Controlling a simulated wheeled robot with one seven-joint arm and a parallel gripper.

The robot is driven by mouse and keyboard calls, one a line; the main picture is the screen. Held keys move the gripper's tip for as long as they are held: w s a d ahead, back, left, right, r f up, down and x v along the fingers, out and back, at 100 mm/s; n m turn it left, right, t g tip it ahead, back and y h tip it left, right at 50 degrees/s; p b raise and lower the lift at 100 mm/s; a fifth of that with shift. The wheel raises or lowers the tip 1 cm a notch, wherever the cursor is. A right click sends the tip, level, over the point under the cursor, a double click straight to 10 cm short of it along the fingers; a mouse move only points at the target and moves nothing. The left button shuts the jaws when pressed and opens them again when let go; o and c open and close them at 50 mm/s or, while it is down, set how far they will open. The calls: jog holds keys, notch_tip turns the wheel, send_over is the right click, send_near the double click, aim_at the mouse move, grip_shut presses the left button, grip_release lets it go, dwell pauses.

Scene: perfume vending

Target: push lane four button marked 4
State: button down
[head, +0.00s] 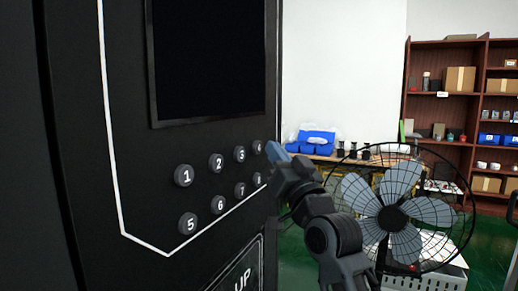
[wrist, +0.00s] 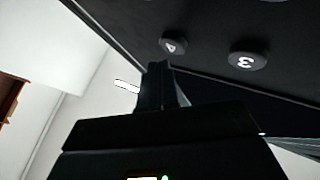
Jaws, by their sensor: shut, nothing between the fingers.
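The button marked 4 (head: 258,147) is a round dark knob with a white number, at the right end of the top row on the black machine panel. In the wrist view, button 4 (wrist: 173,43) shows just beyond the fingertips. My gripper (head: 273,149) is shut and empty, its tip close to the right of button 4 in the head view. In the wrist view the closed fingers (wrist: 157,67) point toward the panel just below the button. I cannot tell whether they touch it.
Button 3 (head: 240,154) is left of button 4, and button 7 (head: 240,191) is in the lower row. A dark screen (head: 208,55) is above. A caged fan (head: 393,212) stands behind my arm at the right, before a shelf (head: 425,60).

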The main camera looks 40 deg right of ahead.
jog(key=shift+w+a, duration=0.1)
jog(key=shift+w, duration=0.1)
dwell(0.5)
jog(key=shift+w, duration=0.2)
jog(key=shift+w+a+p, duration=0.2)
jog(key=shift+w+p, duration=0.1)
jog(key=shift+w, duration=0.1)
dwell(0.7)
dwell(0.3)
jog(key=shift+s+d+b, duration=0.3)
jog(key=shift+s+b, duration=0.1)
jog(key=shift+s, duration=0.4)
jog(key=shift+s+d+b, duration=0.3)
jog(key=shift+s+b, duration=0.05)
jog(key=shift+s, duration=0.45)
jog(key=shift+s+d+b, duration=0.25)
jog(key=shift+s+b, duration=0.15)
jog(key=shift+s, duration=0.35)
jog(key=shift+s+d+b, duration=0.3)
jog(key=shift+s+b, duration=0.05)
jog(key=shift+s, duration=0.45)
